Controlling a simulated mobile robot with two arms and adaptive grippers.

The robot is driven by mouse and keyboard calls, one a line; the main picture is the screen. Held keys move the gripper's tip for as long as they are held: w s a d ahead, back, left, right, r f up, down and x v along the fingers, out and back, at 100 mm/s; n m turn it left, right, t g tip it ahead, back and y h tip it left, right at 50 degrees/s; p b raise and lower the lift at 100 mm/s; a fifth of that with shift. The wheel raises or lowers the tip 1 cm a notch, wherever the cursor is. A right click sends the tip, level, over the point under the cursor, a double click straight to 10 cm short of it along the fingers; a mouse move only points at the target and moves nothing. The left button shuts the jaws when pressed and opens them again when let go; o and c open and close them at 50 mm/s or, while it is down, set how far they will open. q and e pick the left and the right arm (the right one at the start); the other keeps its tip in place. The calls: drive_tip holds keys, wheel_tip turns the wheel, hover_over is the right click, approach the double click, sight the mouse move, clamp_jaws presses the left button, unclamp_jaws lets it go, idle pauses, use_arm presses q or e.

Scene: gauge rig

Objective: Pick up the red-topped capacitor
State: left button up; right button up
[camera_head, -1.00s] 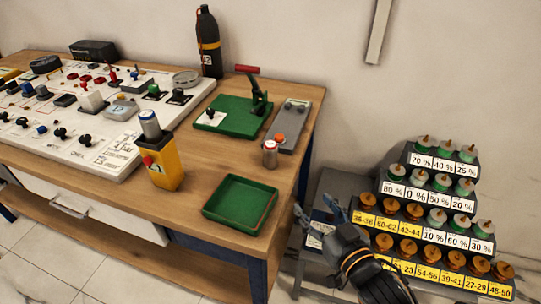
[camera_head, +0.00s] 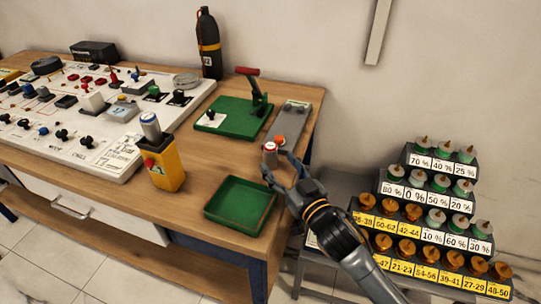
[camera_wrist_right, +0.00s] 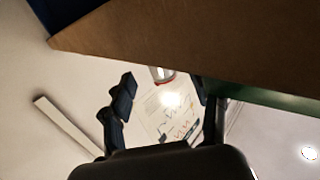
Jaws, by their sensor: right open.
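The red-topped capacitor (camera_head: 270,158) is a small pale cylinder with a red top. It stands upright on the wooden table (camera_head: 225,160), near its right edge. My right gripper (camera_head: 280,168) is open, with its fingertips just beside the capacitor at the right and front. In the right wrist view, part of the capacitor (camera_wrist_right: 162,74) shows between and beyond the spread fingers (camera_wrist_right: 165,90); the rest is hidden by the table edge. I cannot tell whether a finger touches it. My left gripper is not in view.
A green tray (camera_head: 207,212) lies in front of the capacitor. A yellow block with a cylinder (camera_head: 168,170) stands left of it. Behind are a green lever press (camera_head: 235,128) and a grey device (camera_head: 293,115). A stepped rack (camera_head: 482,180) of labelled pieces stands right.

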sight(270, 157)
drive_tip(key=x, duration=0.2)
drive_tip(key=shift+w+a, duration=0.2)
drive_tip(key=shift+w, duration=0.15)
drive_tip(key=c, duration=1.3)
drive_tip(key=shift+o, duration=0.2)
